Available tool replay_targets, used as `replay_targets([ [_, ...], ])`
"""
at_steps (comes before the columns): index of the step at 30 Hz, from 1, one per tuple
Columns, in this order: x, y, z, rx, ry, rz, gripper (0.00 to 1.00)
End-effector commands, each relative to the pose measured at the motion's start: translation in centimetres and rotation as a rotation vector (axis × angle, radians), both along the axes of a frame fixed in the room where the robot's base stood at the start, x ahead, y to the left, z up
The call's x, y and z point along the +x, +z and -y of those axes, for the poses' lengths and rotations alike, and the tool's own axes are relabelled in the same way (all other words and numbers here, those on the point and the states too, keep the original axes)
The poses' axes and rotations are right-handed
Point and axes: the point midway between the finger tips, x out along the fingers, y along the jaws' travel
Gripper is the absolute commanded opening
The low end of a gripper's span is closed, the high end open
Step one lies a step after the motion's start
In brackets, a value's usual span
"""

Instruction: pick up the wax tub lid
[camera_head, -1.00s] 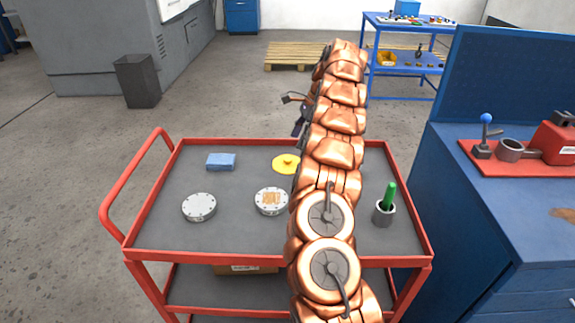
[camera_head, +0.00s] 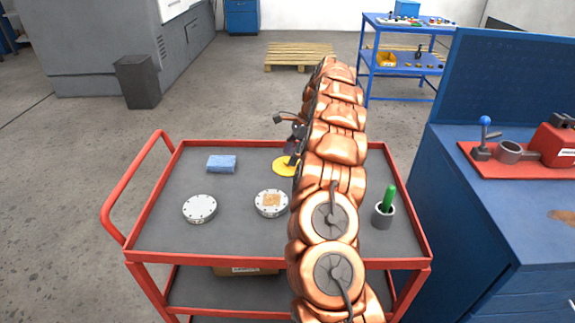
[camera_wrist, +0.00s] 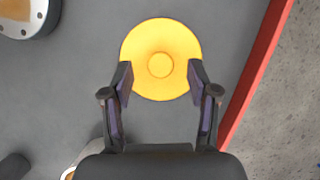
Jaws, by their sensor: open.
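The wax tub lid is a round yellow disc (camera_head: 284,167) with a small raised knob at its centre. It lies on the grey top of the red cart, partly hidden by my arm in the head view. In the wrist view the lid (camera_wrist: 161,45) is seen from above, straight ahead of my fingers. My gripper (camera_wrist: 160,77) is open and empty, with one fingertip on each side of the lid's near part, overlapping it in the picture. The fingers' height above the lid cannot be told. In the head view my gripper (camera_head: 292,158) is mostly hidden behind my arm.
The cart top (camera_head: 240,235) also holds a blue block (camera_head: 221,164), a plain flanged disc (camera_head: 200,209), a flanged disc with a tan patch (camera_head: 271,203) and a grey cup (camera_head: 384,215) with a green handle. The red cart rim (camera_wrist: 252,72) runs near the lid. A blue workbench stands right.

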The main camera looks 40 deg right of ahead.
Motion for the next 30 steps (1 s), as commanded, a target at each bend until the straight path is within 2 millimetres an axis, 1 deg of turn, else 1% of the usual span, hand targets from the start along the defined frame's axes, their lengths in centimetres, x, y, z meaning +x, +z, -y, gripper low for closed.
replay_targets([
  [3,0.2,-1.2,-0.5,0.000,0.000,0.000,0.59],
  [6,0.2,-1.7,-0.7,0.002,0.001,-0.001,0.59],
  [13,0.3,-1.8,-0.7,0.000,0.000,0.001,0.58],
  [27,0.3,-1.8,-0.6,0.000,0.000,0.001,0.10],
  [30,0.3,-1.8,-0.6,0.000,0.000,0.001,0.10],
])
